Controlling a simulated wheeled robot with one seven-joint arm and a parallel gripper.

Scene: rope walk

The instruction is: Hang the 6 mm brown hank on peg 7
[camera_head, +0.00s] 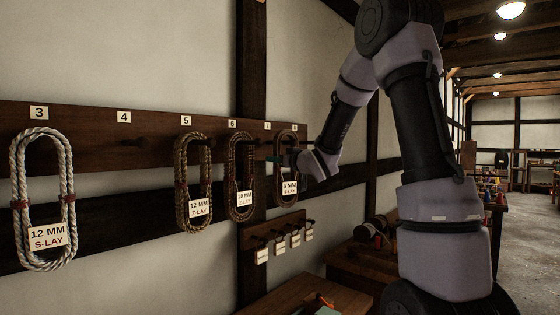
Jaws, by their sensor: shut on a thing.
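The brown hank (278,190) carries a white tag reading 6 MM, with a smaller line that looks like S-LAY. It is upright against the dark peg rail, at the right end, below the small number plates right of plate 6. My gripper (284,159) is at the upper half of this hank and shut on it, reaching in from the right. Plate 7 (267,126) is small and hard to read. Its peg is not clear to me, and I cannot tell whether the hank is on a peg.
A white hank (16,165) hangs under plate 3, and brown hanks under plate 5 (179,180) and plate 6 (231,180). Peg 4 (133,142) is bare. A lower rack (258,240) holds several white tags. A wooden bench (300,290) stands below.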

